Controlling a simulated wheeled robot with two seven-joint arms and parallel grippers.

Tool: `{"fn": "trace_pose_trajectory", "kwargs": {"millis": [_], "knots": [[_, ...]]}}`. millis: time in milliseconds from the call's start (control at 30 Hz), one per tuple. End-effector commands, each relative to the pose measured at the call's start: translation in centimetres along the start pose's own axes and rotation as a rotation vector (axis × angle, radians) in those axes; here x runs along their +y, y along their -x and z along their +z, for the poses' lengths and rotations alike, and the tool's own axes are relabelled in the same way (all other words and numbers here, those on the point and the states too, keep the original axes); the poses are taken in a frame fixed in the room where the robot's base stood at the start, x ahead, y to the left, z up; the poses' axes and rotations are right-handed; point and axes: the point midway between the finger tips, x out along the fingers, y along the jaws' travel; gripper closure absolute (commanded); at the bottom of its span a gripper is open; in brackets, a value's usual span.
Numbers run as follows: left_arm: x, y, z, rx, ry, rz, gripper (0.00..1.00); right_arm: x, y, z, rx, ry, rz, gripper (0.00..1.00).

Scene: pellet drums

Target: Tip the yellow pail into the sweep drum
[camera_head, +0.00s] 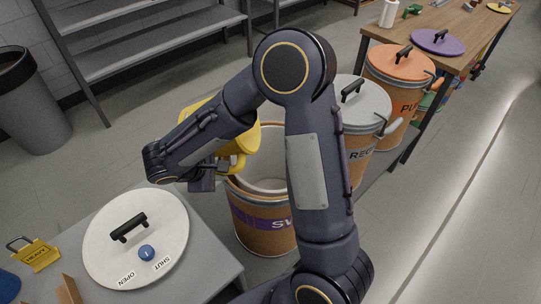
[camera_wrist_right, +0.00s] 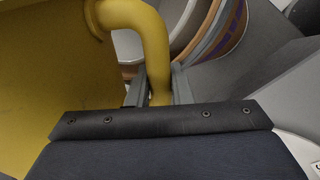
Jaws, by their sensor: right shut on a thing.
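The yellow pail (camera_head: 247,139) is held up at the near left of the open sweep drum (camera_head: 262,222), partly over its mouth. My forearm hides much of the pail, so its tilt and contents cannot be told. My right gripper (camera_head: 222,168) is shut on the pail's curved handle. In the right wrist view the handle (camera_wrist_right: 152,45) runs down between the fingers (camera_wrist_right: 160,88), and the pail's wall (camera_wrist_right: 45,65) fills the left side. The drum has a purple band, partly hidden by my upper arm, and a pale inside. My left gripper is not in view.
A round white lid (camera_head: 105,245) with a black handle and blue knob lies on the grey table (camera_head: 215,262). A lidded grey-topped drum (camera_head: 362,105) and an orange-lidded drum (camera_head: 400,65) stand right of the sweep drum. A dark bin (camera_head: 35,110) stands at the left.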

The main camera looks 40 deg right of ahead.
Motion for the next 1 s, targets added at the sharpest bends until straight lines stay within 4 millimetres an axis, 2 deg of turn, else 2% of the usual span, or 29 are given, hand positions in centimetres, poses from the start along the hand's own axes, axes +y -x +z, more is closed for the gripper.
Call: {"fn": "trace_pose_trajectory", "kwargs": {"millis": [1000], "knots": [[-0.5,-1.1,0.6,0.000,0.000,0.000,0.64,0.0,-0.2,0.4,0.097,-0.060,0.001,1.00]]}}
